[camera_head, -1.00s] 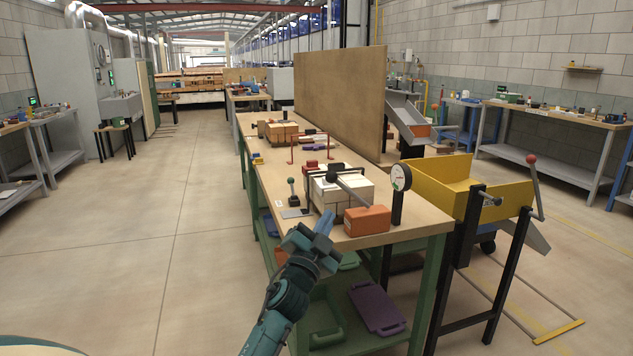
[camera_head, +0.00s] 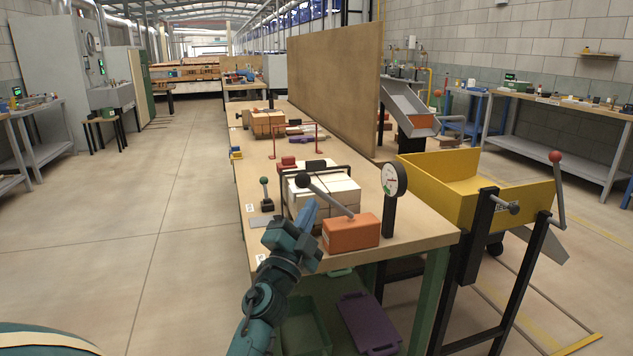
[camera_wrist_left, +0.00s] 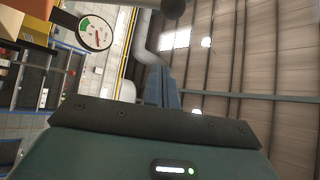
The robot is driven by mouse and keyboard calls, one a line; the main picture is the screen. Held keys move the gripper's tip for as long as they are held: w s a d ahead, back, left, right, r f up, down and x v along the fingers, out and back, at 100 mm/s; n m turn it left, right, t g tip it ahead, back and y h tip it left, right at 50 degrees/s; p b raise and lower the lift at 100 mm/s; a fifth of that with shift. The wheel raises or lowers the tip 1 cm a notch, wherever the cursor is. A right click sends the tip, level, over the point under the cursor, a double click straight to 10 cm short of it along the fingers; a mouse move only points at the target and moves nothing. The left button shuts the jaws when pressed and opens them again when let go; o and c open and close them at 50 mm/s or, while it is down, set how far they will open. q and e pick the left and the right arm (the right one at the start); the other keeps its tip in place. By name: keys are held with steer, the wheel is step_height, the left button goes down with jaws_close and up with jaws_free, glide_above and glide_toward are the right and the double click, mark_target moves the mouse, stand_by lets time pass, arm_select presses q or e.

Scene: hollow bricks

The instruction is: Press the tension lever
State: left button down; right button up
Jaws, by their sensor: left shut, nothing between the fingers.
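The tension lever (camera_head: 332,198) is a grey bar ending in a dark ball knob (camera_head: 303,180). It slants over a strapped stack of pale bricks (camera_head: 340,189) at the table's near end. My left gripper (camera_head: 309,214) is shut and empty, its blue fingers pointing up just below the knob. I cannot tell whether they touch it. In the left wrist view the shut fingers (camera_wrist_left: 161,87) show, with a dark round knob (camera_wrist_left: 173,8) at the top edge. A dial gauge (camera_head: 394,179) on a black post stands right of the stack; it also shows in the wrist view (camera_wrist_left: 95,33).
A yellow trough (camera_head: 440,197) on black legs stands to the right. A tall brown panel (camera_head: 335,85) rises behind. The floor at left is clear.

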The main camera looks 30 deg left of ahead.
mark_target(310, 184)
arm_select(q)
steer(key=shift+s, duration=0.2)
arm_select(e)
steer(key=shift+s+f, duration=0.1)
steer(key=shift+s, duration=0.2)
arm_select(q)
steer(key=shift+w+r, duration=0.1)
steer(key=w+a, duration=0.1)
steer(key=w, duration=0.1)
steer(key=w+a+r, duration=0.1)
steer(key=w+a, duration=0.1)
steer(key=w, duration=0.1)
steer(key=w+a+r, duration=0.1)
steer(key=w, duration=0.1)
steer(key=shift+w+a, duration=0.35)
steer(key=shift+w, duration=0.05)
arm_select(e)
steer(key=shift+w, duration=0.15)
steer(key=shift+f, duration=0.1)
